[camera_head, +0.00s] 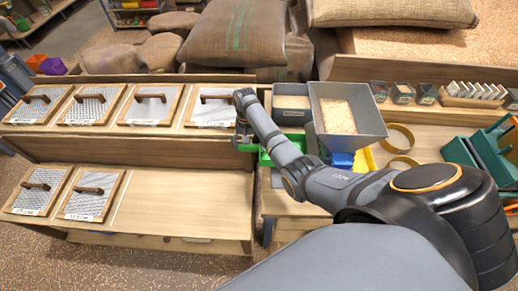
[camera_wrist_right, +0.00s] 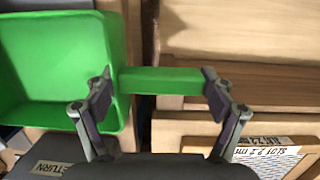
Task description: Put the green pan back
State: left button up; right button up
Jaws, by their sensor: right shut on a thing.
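The green pan (camera_head: 267,156) is partly hidden behind my right arm in the head view. In the right wrist view the pan (camera_wrist_right: 60,62) fills the upper left, open side facing the camera and its inside looking empty. Its straight green handle (camera_wrist_right: 160,80) points to the right. My right gripper (camera_wrist_right: 158,92) has a finger at each end of the visible handle and is shut on it. In the head view the right gripper (camera_head: 243,136) is at the gap between the sieve bench and the bin bench. My left gripper is not in view.
Framed sieves (camera_head: 88,107) with wooden handles sit on a two-level bench (camera_head: 150,150) at left. Grey bins of grain (camera_head: 338,116) stand beside my forearm. A yellow ring (camera_head: 398,138) and small sample boxes (camera_head: 403,92) are at right. A dark surface labelled RETURN (camera_wrist_right: 52,168) shows below the pan.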

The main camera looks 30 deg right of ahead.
aim_at(259, 151)
jog(key=s+d+f, duration=0.1)
jog(key=s+d+f+p, duration=0.1)
jog(key=d, duration=0.1)
jog(key=shift+d+f, duration=0.15)
jog(key=shift+f, duration=0.05)
jog(key=shift+d+f, duration=0.15)
jog(key=shift+f, duration=0.15)
jog(key=o, duration=1.4)
jog(key=shift+a, duration=0.2)
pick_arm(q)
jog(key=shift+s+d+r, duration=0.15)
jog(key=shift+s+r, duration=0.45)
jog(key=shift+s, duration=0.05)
pick_arm(e)
jog(key=shift+o, duration=1.2)
jog(key=shift+d, duration=0.1)
jog(key=shift+r, duration=0.3)
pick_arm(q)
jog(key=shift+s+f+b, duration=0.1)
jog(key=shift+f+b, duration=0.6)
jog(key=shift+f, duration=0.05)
pick_arm(e)
notch_tip(259, 151, up, 12)
jog(key=w, duration=0.1)
jog(key=shift+w+d+f, duration=0.2)
jog(key=shift+w+d, duration=0.05)
jog(key=shift+w, duration=0.1)
